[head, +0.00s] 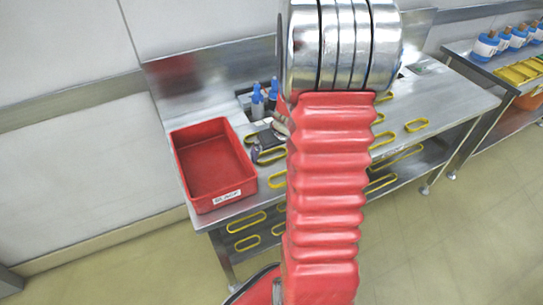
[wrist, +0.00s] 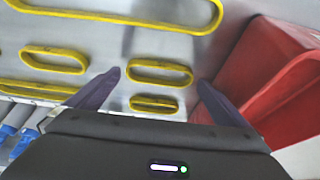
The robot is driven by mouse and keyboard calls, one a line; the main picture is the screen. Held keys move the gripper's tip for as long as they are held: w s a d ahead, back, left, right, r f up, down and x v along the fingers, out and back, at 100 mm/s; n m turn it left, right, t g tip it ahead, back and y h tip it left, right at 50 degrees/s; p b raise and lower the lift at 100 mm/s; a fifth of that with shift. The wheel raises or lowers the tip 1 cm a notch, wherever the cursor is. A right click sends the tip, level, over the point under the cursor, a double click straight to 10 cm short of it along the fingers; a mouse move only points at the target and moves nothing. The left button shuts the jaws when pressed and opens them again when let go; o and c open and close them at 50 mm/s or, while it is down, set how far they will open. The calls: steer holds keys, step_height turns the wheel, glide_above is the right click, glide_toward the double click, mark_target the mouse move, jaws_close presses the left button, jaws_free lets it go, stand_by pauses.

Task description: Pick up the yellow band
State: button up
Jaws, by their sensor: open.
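Several yellow bands, closed oval loops, lie on the metal bench. In the wrist view one band (wrist: 160,63) lies between my open gripper's (wrist: 159,77) dark fingertips, with nothing gripped. A smaller band (wrist: 154,97) lies just below it in the picture. Another band (wrist: 54,50) is to the left of the fingers, and a long one crosses the top. In the head view my red arm covers the middle of the bench and part of my gripper. Bands show on both sides of the arm, one at the right (head: 416,121). I cannot tell which band the task means.
A red open box (head: 212,155) stands at the bench's left end; in the wrist view it (wrist: 270,75) is close to the right finger. Blue-topped bottles (head: 257,102) stand at the back. A second bench at the right holds blue-and-white bottles (head: 486,46) and a yellow tray.

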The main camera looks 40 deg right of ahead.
steer(key=shift+x, duration=1)
steer(key=shift+c, duration=0.4)
steer(key=c, duration=0.7)
steer(key=shift+o, duration=0.2)
steer(key=shift+r, duration=0.15)
step_height(320, 180, up, 10)
